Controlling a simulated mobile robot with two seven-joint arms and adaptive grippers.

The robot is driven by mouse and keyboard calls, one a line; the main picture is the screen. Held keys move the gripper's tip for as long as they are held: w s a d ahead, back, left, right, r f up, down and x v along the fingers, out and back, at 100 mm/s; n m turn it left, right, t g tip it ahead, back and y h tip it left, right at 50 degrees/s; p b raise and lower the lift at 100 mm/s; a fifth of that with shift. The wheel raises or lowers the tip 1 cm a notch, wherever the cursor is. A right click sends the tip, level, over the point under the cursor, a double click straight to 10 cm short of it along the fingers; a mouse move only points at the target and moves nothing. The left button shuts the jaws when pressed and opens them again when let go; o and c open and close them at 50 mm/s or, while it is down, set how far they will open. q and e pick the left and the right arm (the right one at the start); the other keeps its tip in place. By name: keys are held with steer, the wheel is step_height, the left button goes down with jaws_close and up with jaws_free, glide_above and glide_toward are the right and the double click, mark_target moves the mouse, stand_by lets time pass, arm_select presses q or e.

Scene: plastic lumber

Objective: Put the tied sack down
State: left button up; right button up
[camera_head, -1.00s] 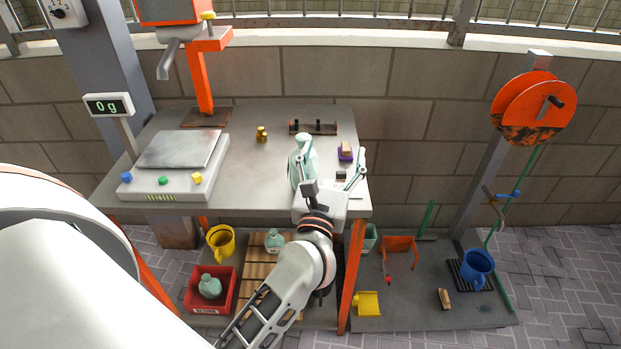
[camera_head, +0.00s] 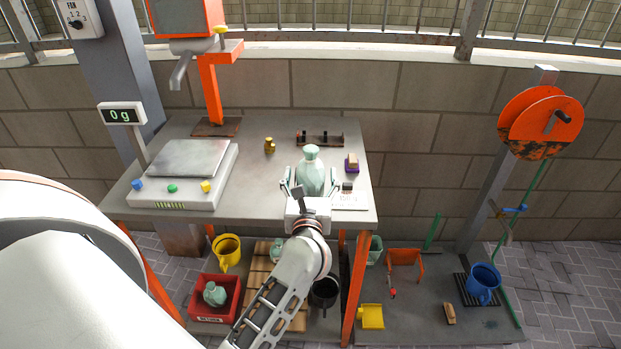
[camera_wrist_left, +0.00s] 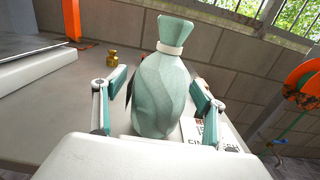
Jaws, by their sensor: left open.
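The tied sack (camera_head: 311,172) is pale green with a gathered neck. It stands upright on the table (camera_head: 255,196) near its front edge. In the left wrist view the sack (camera_wrist_left: 160,95) shows a light band around its neck. My left gripper (camera_head: 311,184) is open, with one finger on each side of the sack. In the left wrist view gaps show between the sack and both fingers of the gripper (camera_wrist_left: 160,100). The sack's lower part is hidden behind the gripper in the head view. My right gripper is not in view.
A scale (camera_head: 185,185) stands on the table's left, its display (camera_head: 122,115) reading 0 g. A brass weight (camera_head: 269,146), a dark rack (camera_head: 320,139) and a purple tray (camera_head: 352,168) lie behind or beside the sack. A red bin (camera_head: 235,300) sits on the lower shelf.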

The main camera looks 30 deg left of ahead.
arm_select(q)
steer(key=c, duration=1.4)
steer(key=shift+c, duration=1.3)
steer(key=shift+r, duration=0.15)
